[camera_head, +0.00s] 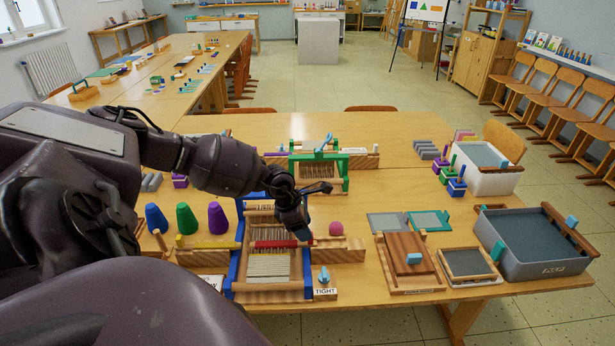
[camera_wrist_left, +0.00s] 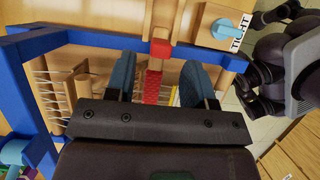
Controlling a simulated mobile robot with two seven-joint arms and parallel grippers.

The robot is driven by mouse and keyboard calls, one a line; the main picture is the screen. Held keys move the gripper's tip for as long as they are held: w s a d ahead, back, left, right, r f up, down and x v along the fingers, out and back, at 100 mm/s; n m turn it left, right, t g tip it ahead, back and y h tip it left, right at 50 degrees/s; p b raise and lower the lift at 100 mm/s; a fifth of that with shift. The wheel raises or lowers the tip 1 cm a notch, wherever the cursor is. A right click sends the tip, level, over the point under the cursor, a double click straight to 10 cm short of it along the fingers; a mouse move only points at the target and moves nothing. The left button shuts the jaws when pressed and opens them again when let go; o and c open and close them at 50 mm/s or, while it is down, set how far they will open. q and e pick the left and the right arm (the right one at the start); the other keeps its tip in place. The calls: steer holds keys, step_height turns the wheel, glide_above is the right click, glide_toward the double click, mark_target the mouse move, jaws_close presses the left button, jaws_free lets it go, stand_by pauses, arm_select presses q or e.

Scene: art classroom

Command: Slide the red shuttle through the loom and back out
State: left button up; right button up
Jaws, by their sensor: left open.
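The loom (camera_head: 238,262) has a blue frame, wooden beams and pale warp threads, and stands near the table's front edge. Its blue frame also shows in the left wrist view (camera_wrist_left: 88,37). The red shuttle (camera_head: 276,244) lies across the loom's warp, its right end by the right blue side. In the left wrist view the shuttle (camera_wrist_left: 153,86) has a red end block and lies between the fingers. My left gripper (camera_head: 303,231) is open over that right end. Its two fingers (camera_wrist_left: 160,75) stand apart on either side, with gaps to the shuttle. My right gripper is not seen.
Wooden blocks flank the loom, the right one (camera_head: 342,252) beside a pink ball (camera_head: 336,228). A blue knob (camera_head: 324,276) with a TIGHT label stands front right. Colored cones (camera_head: 186,218) stand left; a green loom (camera_head: 334,178) stands behind. A wooden board (camera_head: 405,268) lies right.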

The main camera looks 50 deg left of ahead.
mark_target(293, 243)
arm_select(q)
steer(key=v, duration=0.7)
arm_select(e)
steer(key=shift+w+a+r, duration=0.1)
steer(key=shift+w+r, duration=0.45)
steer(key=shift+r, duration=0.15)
arm_select(q)
steer(key=shift+r, duration=0.1)
